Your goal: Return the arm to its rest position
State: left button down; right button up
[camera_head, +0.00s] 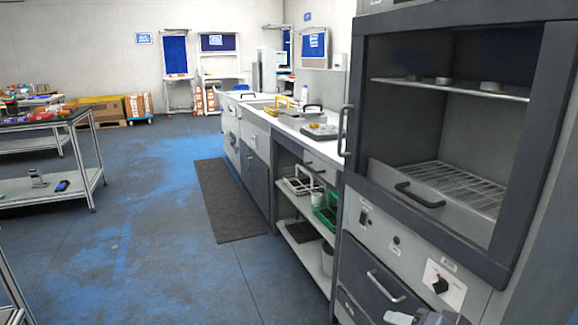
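A small grey and white part (425,317), which looks like the tip of my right arm or gripper, shows at the bottom edge, right of the middle. It is in front of the lower drawer of the grey cabinet. Most of it is cut off by the frame, so I cannot tell whether fingers are open or shut, or whether anything is held. My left gripper and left arm are not in view.
A tall grey cabinet (372,130) with an open front stands close on the right. A long counter (290,122) runs away from it. A dark mat (228,200) lies alongside. A metal table (85,190) stands left. The blue-grey floor (160,240) between is clear.

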jog(key=s+f+n+g, duration=0.2)
jog(key=s+f, duration=0.1)
jog(key=s, duration=0.5)
jog(key=s+f+n+g, duration=0.2)
jog(key=s+f+g, duration=0.15)
jog(key=s, duration=0.55)
notch_tip(320, 180, up, 22)
jog(key=w+p, duration=0.1)
jog(key=p, duration=2)
jog(key=shift+a+f+t+p, duration=0.2)
jog(key=shift+f+t+p, duration=0.05)
jog(key=shift+t+p, duration=0.1)
